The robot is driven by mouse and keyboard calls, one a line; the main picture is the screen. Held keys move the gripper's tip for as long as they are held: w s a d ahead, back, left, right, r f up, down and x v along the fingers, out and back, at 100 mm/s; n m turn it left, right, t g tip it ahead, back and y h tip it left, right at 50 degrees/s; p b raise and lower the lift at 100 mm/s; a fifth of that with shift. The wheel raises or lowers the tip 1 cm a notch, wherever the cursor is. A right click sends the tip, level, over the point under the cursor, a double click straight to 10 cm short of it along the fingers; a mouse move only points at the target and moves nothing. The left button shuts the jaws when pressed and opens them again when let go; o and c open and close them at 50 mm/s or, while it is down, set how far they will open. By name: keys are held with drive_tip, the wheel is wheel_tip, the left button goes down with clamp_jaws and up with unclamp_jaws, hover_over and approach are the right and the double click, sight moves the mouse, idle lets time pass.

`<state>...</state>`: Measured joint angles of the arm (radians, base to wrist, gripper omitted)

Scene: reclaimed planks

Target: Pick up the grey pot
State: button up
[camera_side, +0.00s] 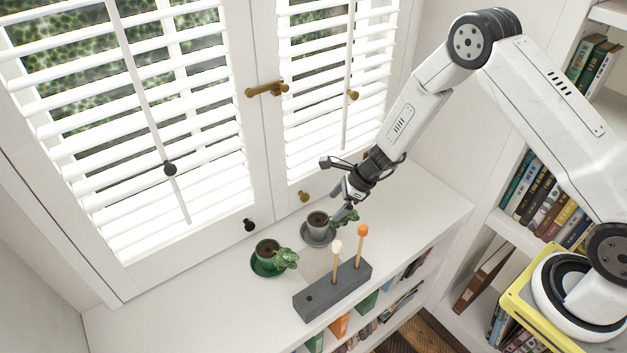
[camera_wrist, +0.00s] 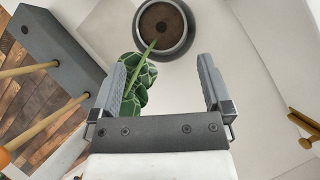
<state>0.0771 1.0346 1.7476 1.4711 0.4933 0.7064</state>
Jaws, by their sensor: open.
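The grey pot (camera_side: 318,229) holds dark soil and stands upright on a grey saucer (camera_side: 311,242) on the white shelf top. In the wrist view the pot (camera_wrist: 163,24) shows from above at the top, beyond my fingertips. A green leafy plant (camera_side: 347,216) is right beside the pot; in the wrist view this plant (camera_wrist: 142,72) lies near my left finger, which partly covers it, and a thin leaf reaches to the pot's rim. My gripper (camera_side: 340,178) is open and empty, above and just right of the pot; its fingers (camera_wrist: 162,62) are spread wide.
A green pot (camera_side: 267,248) on a green saucer (camera_side: 263,268) stands to the left, with a green plant (camera_side: 285,259) beside it. A grey block (camera_side: 320,297) with upright cream-tipped and orange-tipped sticks stands in front. Shuttered windows close off the back. The shelf top is clear at far left.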

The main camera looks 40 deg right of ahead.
sight(320, 218)
drive_tip(key=shift+x, duration=1.25)
drive_tip(key=shift+w, duration=0.1)
drive_tip(key=shift+x, duration=2.6)
drive_tip(key=shift+w+r, duration=0.1)
clamp_jaws()
drive_tip(key=shift+r, duration=0.15)
wheel_tip(320, 218, up, 10)
